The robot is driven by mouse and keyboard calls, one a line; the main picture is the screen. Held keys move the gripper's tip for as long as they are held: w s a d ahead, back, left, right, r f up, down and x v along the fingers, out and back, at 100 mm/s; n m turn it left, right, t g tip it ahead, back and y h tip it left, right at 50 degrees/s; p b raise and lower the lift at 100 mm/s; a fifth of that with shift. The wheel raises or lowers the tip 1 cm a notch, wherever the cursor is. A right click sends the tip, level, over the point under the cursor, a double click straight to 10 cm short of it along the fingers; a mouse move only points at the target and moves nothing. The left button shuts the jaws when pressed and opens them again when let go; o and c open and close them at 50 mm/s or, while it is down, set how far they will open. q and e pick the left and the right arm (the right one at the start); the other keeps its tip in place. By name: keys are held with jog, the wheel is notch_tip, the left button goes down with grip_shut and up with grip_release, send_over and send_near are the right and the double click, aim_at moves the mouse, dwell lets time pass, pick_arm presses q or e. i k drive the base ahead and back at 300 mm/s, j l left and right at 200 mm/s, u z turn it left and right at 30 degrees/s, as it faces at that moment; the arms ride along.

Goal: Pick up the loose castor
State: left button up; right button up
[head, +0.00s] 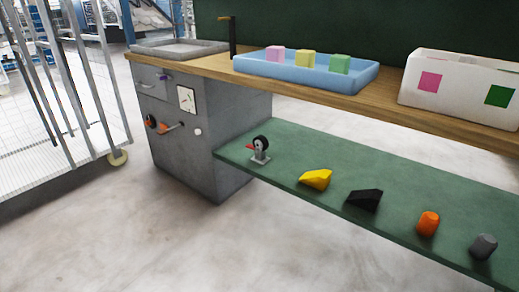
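The loose castor (260,150) stands on the green lower shelf (330,150), near its left end beside the grey cabinet. It has a dark wheel with a pale hub, a grey plate at its foot and a small red part on its left side. Nothing touches it. Neither of my grippers shows in the head view.
On the same shelf lie a yellow wedge (316,179), a black wedge (365,199), an orange piece (428,222) and a grey piece (484,246). Above is a wooden worktop (300,88) with a blue tray (290,74) and a white box (458,88). The floor in front is clear.

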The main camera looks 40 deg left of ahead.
aim_at(261, 144)
jog(key=i+j+u, duration=0.1)
jog(key=i+j, duration=0.15)
jog(key=j, duration=0.2)
jog(key=i+j, duration=0.25)
jog(key=j, duration=0.25)
jog(key=i+j+u, duration=0.15)
jog(key=j, duration=0.3)
jog(key=i+j, duration=0.35)
jog(key=j+u, duration=0.05)
jog(key=j, duration=0.05)
